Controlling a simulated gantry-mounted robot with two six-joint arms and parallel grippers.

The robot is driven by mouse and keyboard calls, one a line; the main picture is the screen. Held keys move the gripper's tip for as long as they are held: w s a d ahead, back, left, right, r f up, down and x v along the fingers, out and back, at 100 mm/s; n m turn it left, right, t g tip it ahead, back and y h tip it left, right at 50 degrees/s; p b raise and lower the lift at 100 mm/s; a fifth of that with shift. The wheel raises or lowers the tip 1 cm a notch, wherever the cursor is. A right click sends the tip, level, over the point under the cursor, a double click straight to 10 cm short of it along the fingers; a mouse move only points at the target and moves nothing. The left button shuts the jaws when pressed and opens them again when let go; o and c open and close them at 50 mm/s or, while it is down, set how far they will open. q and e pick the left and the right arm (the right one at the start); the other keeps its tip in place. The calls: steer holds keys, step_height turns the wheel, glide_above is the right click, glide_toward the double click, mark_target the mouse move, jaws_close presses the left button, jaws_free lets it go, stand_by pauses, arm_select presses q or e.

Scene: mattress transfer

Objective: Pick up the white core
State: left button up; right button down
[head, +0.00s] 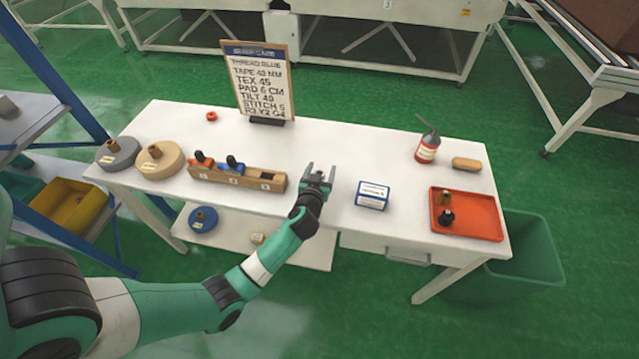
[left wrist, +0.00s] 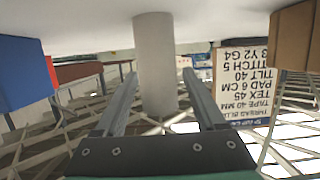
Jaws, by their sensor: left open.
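The white core (left wrist: 153,38) is a plain white cylinder. In the left wrist view, which is upside down, it stands on the white tabletop between my left gripper's fingers. In the head view I cannot make it out clearly; my gripper largely hides it. My left gripper (head: 320,173) is open at the front edge of the table, its fingers on either side of the core with gaps visible. I cannot tell that either finger touches it. My right gripper is not in view.
A wooden rack (head: 225,180) with colored items stands left of my gripper, and a blue-white box (head: 372,195) stands right. Behind is a sign board (head: 258,82). An orange tray (head: 478,222) and an extinguisher-like bottle (head: 428,147) are farther right. The table's middle (head: 340,140) is clear.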

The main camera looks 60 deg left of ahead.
arm_select(q)
steer(key=shift+w+a+f, duration=0.1)
steer(key=shift+w+a, duration=0.1)
steer(key=shift+a, duration=0.05)
jaws_close()
stand_by(0.3)
steer(key=shift+r+p, duration=0.5)
steer(key=shift+r, duration=0.15)
steer(key=s+d+r+p, duration=0.9)
steer(key=s+r, duration=0.1)
steer(key=r, duration=0.1)
steer(key=shift+s+d+r, duration=0.15)
steer(key=shift+s+r, duration=0.25)
